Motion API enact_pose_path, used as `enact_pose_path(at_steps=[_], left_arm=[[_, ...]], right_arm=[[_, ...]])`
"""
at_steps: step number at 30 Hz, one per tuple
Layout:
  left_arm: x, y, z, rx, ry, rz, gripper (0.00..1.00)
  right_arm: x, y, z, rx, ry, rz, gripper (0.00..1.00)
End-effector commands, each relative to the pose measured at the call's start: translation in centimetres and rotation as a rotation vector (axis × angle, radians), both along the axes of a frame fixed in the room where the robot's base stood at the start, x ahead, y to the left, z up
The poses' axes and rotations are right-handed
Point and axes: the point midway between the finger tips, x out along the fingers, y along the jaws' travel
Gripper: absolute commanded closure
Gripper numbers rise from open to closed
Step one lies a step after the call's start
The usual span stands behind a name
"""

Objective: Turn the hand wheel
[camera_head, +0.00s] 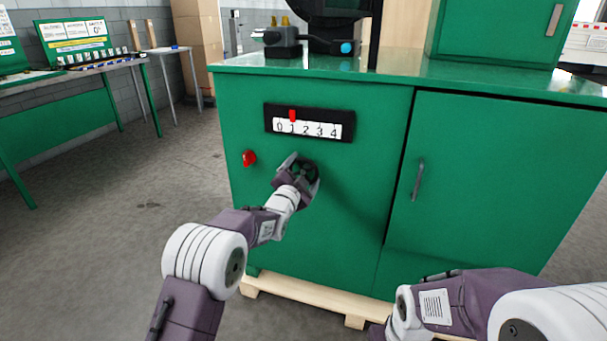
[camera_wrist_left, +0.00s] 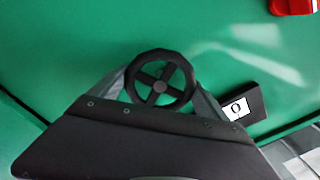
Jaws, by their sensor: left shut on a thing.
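The black hand wheel (camera_head: 312,171) with spokes sits on the front of the green cabinet. My left gripper (camera_head: 290,166) reaches it and partly hides it in the head view. In the left wrist view the wheel (camera_wrist_left: 160,87) lies between the two fingers of my left gripper (camera_wrist_left: 160,92), which are shut on it. Above the wheel is a scale (camera_head: 310,129) numbered 0 to 4, with a red pointer (camera_head: 292,116) between 0 and 1, near 1. The right arm shows at the lower right; its gripper cannot be made out.
A red knob (camera_head: 249,158) sits left of the wheel. The green cabinet (camera_head: 350,220) has a door with a handle (camera_head: 418,180) to the right and stands on a wooden pallet (camera_head: 300,302).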

Motion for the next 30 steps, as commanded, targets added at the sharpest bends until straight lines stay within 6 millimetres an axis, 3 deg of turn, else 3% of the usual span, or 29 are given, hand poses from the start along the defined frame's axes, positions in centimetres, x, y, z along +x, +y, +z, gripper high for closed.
enact_pose_path(at_steps=[30], left_arm=[[0.0,-0.1,-0.4,0.832,-0.267,-0.002,0.54]], right_arm=[[0.0,0.0,-2.7,0.000,0.000,0.000,0.67]])
